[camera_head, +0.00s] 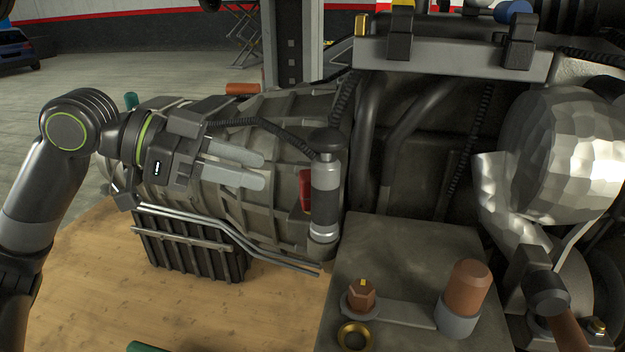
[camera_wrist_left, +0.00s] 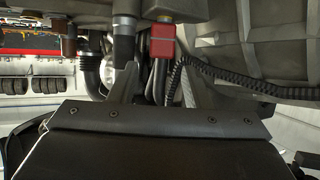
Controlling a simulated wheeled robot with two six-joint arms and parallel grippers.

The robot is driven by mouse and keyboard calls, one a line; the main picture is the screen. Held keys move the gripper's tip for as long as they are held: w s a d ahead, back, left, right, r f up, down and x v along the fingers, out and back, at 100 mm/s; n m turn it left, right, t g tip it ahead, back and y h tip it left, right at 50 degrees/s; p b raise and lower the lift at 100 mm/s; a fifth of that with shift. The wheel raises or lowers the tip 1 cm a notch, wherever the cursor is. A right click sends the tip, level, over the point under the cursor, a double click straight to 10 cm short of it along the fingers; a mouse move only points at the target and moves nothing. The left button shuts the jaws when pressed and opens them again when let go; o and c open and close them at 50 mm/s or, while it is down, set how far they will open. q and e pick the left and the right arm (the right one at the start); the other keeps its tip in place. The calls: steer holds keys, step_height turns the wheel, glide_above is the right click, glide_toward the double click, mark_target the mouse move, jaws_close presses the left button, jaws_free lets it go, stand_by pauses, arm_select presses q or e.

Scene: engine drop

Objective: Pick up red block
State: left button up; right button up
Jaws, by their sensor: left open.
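The red block (camera_head: 305,190) sits against the engine's side, partly hidden behind an upright black and silver cylinder (camera_head: 325,190). In the left wrist view the red block (camera_wrist_left: 162,41) shows ahead, just above the gap between the fingers. My left gripper (camera_head: 263,170) is open and empty, with its fingers pointing right toward the block. Its fingertips are left of the block and apart from it in the head view. The fingers also show in the left wrist view (camera_wrist_left: 160,88). My right gripper is not in view.
A ribbed metal casing (camera_head: 285,115) lies behind the left gripper. Black corrugated hoses (camera_head: 345,100) run close to the block. Bent metal pipes (camera_head: 225,228) pass below the gripper. A wooden tabletop (camera_head: 110,270) lies underneath. A brown bolt (camera_head: 361,295) stands on the grey engine ledge.

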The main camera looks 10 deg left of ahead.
mark_target(300, 177)
arm_select(q)
steer(key=shift+p+x, duration=0.5)
steer(key=shift+x, duration=1)
steer(key=shift+r+p+x, duration=0.2)
steer(key=shift+p+x, duration=0.65)
steer(key=shift+x, duration=0.3)
steer(key=shift+p+x, duration=0.5)
steer(key=shift+x, duration=1)
steer(key=shift+w+a+f, duration=0.1)
steer(key=shift+w+f, duration=0.05)
steer(key=c, duration=0.9)
